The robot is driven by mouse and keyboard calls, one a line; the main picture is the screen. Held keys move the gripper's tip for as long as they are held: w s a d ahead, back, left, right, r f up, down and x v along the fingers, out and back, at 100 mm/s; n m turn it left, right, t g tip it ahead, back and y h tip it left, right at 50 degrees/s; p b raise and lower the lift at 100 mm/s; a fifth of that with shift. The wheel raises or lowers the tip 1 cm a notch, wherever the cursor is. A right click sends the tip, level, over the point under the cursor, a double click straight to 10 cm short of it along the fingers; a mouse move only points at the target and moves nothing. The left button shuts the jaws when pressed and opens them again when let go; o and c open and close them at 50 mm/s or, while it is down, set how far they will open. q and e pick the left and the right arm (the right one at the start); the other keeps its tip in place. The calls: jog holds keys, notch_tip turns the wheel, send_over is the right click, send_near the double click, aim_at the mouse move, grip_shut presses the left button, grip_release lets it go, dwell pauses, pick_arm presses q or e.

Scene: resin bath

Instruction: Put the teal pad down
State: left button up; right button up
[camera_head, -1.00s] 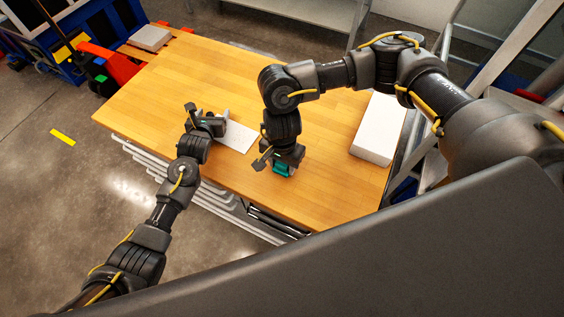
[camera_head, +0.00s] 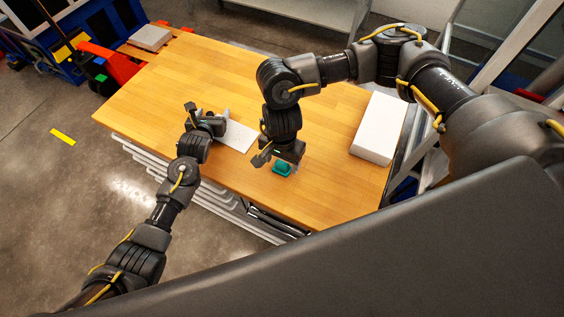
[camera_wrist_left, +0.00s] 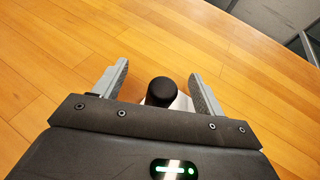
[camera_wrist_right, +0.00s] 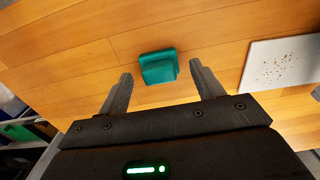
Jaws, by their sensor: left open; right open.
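The teal pad (camera_head: 282,169) lies on the wooden table near its front edge. In the right wrist view the teal pad (camera_wrist_right: 159,67) rests on the wood, ahead of and between the fingertips, apart from both. My right gripper (camera_wrist_right: 161,82) is open and empty just above it; in the head view the right gripper (camera_head: 284,157) is right behind the pad. My left gripper (camera_wrist_left: 160,72) is open, with a black round-topped thing (camera_wrist_left: 161,91) between its fingers. I cannot tell if the fingers touch it. In the head view the left gripper (camera_head: 208,118) is by the white sheet.
A white sheet (camera_head: 238,138) with small specks (camera_wrist_right: 289,68) lies on the table between the grippers. A white block (camera_head: 378,128) stands at the table's right side. A grey box (camera_head: 150,38) sits at the far left corner. The table's middle and back are clear.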

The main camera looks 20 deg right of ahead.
aim_at(280, 163)
notch_tip(280, 163, up, 11)
jog(key=shift+f, duration=0.15)
jog(key=shift+o, duration=0.5)
jog(key=shift+g+y, duration=0.5)
jog(key=f, duration=0.7)
jog(key=shift+w+a+f, duration=0.1)
jog(key=shift+w, duration=0.25)
jog(key=shift+s+f, duration=0.2)
jog(key=shift+f, duration=1.1)
jog(key=shift+s+f, duration=0.2)
jog(key=shift+f, duration=1.1)
jog(key=c, duration=1.1)
jog(key=shift+r, duration=0.15)
jog(key=shift+c, duration=0.2)
notch_tip(280, 163, up, 10)
jog(key=shift+f, duration=0.1)
